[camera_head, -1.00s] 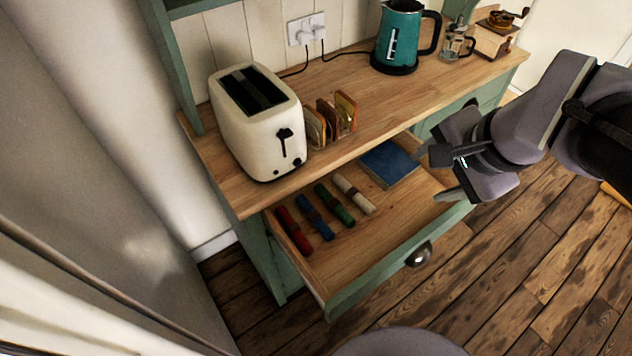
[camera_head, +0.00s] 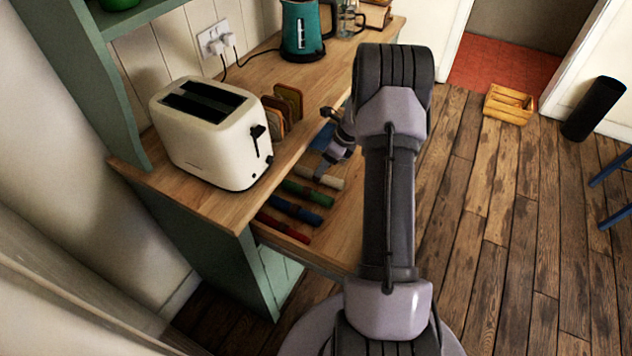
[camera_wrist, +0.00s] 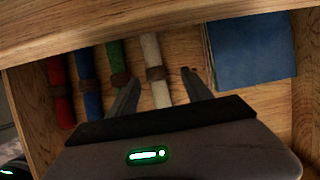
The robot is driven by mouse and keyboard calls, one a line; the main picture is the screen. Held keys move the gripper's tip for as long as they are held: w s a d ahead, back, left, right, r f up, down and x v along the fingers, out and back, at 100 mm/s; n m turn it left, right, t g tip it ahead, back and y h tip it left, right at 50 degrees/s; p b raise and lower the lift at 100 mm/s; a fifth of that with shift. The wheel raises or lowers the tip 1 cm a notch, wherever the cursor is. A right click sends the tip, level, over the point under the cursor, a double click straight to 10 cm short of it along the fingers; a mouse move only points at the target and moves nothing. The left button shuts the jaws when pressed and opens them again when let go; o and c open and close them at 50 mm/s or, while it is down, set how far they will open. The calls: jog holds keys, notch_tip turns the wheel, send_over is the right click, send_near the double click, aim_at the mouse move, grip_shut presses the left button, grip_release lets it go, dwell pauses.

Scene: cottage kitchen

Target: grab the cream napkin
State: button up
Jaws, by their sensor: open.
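The cream napkin (camera_wrist: 151,50) is rolled, with a brown ring around its middle. It lies in the open drawer (camera_wrist: 180,50), between the green napkin (camera_wrist: 116,58) and a blue book-like item (camera_wrist: 250,52). In the head view the cream napkin (camera_head: 322,178) shows beside my gripper (camera_head: 326,146), which is over the drawer. In the wrist view my gripper (camera_wrist: 160,88) is open, with one finger on each side of the napkin's near part. I cannot tell how far above it the fingers are.
A blue napkin (camera_wrist: 87,80) and a red napkin (camera_wrist: 60,85) lie left of the green one. The counter edge (camera_wrist: 140,15) overhangs the drawer's back. A toaster (camera_head: 205,135), a toast rack (camera_head: 278,110) and a kettle (camera_head: 302,30) stand on the counter.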

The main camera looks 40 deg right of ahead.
jog(key=b+x, duration=0.1)
jog(key=x, duration=0.1)
jog(key=b+x, duration=0.1)
jog(key=x, duration=0.1)
jog(key=b+x, duration=0.1)
jog(key=x, duration=0.1)
jog(key=shift+s+a+f, duration=0.1)
jog(key=shift+s+a, duration=0.2)
jog(key=shift+a, duration=0.1)
grip_shut()
